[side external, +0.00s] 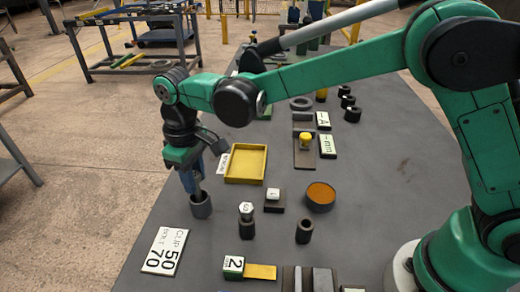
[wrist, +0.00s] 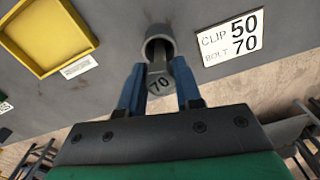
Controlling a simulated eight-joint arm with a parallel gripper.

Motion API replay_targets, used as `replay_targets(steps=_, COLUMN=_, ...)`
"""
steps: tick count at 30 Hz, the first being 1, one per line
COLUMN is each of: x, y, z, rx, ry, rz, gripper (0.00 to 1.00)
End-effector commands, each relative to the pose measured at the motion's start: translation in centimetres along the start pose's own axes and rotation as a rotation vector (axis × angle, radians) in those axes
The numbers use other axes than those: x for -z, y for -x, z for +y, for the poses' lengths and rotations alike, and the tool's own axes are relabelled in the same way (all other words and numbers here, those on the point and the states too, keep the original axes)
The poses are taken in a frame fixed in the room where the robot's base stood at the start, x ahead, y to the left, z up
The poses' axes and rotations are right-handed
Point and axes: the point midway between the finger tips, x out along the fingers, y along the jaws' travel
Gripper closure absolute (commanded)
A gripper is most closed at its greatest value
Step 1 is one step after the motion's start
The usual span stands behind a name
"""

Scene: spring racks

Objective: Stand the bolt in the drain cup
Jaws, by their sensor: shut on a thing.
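The bolt (wrist: 159,82) is dark grey with a round head marked 70, seen in the wrist view. My gripper (wrist: 156,76) is shut on it, with one blue finger on either side. The bolt's shank runs toward the mouth of the grey drain cup (wrist: 152,38). In the side view the cup (side external: 202,208) stands on the table directly under my gripper (side external: 193,182). The bolt's lower end appears to be at or inside the cup's mouth; I cannot tell whether it touches the bottom.
A white card (side external: 165,250) reading CLIP 50, BOLT 70 lies left of the cup. A yellow tray (side external: 247,179) is behind it. To the right are a block marked S (side external: 246,218), a dark cylinder (side external: 304,230) and an orange-topped round tin (side external: 320,200).

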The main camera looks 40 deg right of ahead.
Motion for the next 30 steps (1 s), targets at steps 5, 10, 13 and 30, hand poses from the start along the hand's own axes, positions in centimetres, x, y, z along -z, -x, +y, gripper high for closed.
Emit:
replay_targets(steps=5, x=0.0, y=-0.2, z=0.0, rx=0.0, ry=0.0, rz=0.0, gripper=1.0)
replay_targets(steps=10, x=0.0, y=-0.4, z=0.0, rx=0.0, ry=0.0, rz=0.0, gripper=1.0)
replay_targets(steps=13, x=0.0, y=-0.5, z=0.0, rx=0.0, ry=0.0, rz=0.0, gripper=1.0)
replay_targets(steps=30, x=0.0, y=-1.2, z=0.0, rx=0.0, ry=0.0, rz=0.0, gripper=1.0)
